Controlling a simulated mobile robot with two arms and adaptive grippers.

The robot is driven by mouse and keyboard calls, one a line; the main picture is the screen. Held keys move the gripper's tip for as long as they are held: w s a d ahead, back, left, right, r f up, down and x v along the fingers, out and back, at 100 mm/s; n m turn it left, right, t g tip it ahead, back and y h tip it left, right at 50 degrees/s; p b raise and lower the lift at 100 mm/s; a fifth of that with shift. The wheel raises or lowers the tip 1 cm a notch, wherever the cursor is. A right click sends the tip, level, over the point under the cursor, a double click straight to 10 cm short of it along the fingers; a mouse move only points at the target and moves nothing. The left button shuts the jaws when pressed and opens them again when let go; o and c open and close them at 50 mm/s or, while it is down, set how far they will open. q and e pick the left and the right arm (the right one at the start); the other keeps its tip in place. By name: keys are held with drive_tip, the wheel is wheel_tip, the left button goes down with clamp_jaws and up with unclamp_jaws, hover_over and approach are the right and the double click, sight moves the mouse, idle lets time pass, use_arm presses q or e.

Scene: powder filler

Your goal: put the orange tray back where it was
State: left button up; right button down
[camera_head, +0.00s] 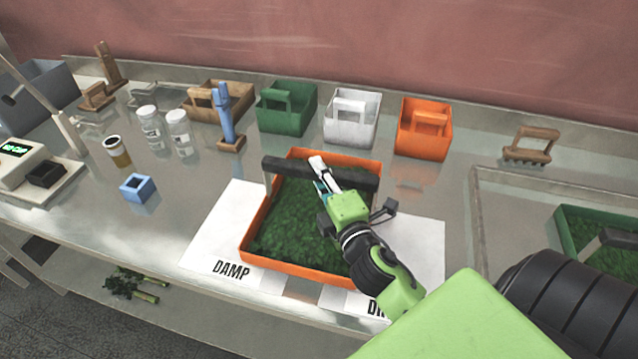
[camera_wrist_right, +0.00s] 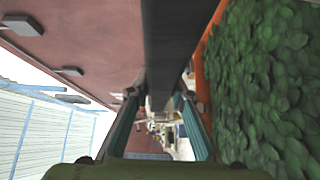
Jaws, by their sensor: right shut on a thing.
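The orange tray (camera_head: 256,228) is full of green leaves (camera_head: 290,232) and has a dark bar handle (camera_head: 290,167) across it. It is over the white sheets marked DAMP (camera_head: 215,235) and a second, partly hidden word; I cannot tell whether it touches them. My right gripper (camera_head: 322,180) is shut on the dark handle near its middle. In the right wrist view the handle (camera_wrist_right: 170,50) runs between the two fingers (camera_wrist_right: 155,105), with the leaves (camera_wrist_right: 265,90) to the right. My left gripper is not in view.
Behind stand a green caddy (camera_head: 272,121), a white caddy (camera_head: 343,132) and an orange caddy (camera_head: 410,146). A scale (camera_head: 30,200), jars (camera_head: 178,135) and a blue cube (camera_head: 137,190) are left. Another tray of leaves (camera_head: 577,228) is at right.

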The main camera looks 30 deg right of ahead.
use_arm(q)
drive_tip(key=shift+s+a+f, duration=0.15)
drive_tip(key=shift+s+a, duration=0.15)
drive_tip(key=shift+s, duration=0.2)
use_arm(e)
wheel_tip(320, 180, down, 3)
drive_tip(key=shift+w+f, duration=0.15)
drive_tip(key=shift+f, duration=0.05)
drive_tip(key=shift+f, duration=0.15)
drive_tip(key=c, duration=1.8)
unclamp_jaws()
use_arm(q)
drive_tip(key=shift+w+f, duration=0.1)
